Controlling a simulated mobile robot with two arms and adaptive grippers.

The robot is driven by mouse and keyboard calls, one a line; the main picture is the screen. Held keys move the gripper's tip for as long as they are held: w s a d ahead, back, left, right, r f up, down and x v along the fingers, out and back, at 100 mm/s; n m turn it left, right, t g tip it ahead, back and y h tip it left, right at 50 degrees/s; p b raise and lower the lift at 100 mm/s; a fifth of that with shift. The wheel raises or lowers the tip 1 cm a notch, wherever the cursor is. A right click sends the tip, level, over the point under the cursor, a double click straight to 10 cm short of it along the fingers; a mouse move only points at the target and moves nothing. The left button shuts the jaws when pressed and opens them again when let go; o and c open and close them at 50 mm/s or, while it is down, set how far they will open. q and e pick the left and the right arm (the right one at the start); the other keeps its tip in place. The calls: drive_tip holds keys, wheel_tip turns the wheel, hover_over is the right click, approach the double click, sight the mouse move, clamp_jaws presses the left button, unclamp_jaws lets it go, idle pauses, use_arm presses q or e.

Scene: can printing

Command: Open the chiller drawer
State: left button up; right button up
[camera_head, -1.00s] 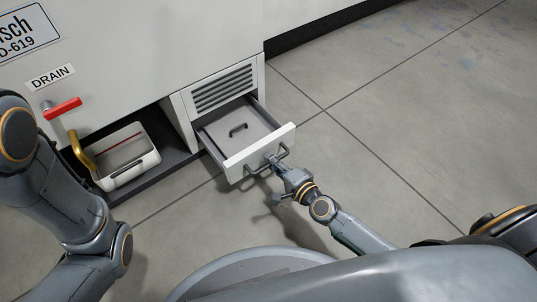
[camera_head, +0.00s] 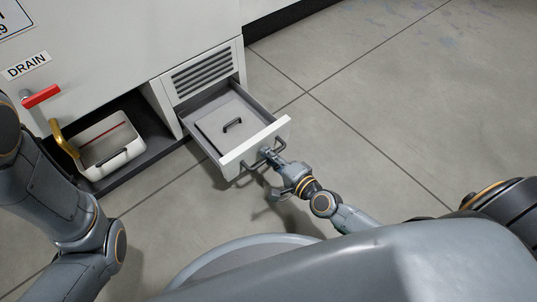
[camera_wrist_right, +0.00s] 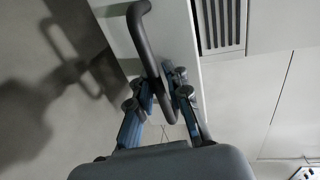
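The chiller drawer (camera_head: 256,143) is pulled well out of the white cabinet. It holds a grey lid or panel (camera_head: 218,112) with a small dark handle. The drawer's bar handle (camera_head: 281,145) is on its front face. My right gripper (camera_head: 267,153) is at this handle. In the right wrist view, the dark handle (camera_wrist_right: 140,35) passes between the fingers of my right gripper (camera_wrist_right: 164,88), which are closed around it. The drawer front (camera_wrist_right: 182,40) lies just beyond. My left arm comes in at the left, but its gripper is out of view.
A vented panel (camera_head: 203,74) sits behind the drawer. Left of it, an open bay holds a white bin (camera_head: 108,148) under a brass drain pipe (camera_head: 62,138) and a red valve lever (camera_head: 41,96). The concrete floor (camera_head: 370,120) to the right is clear.

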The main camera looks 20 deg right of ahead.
drive_tip(key=shift+o, duration=0.8)
drive_tip(key=v, duration=1.2)
drive_tip(key=shift+f, duration=0.1)
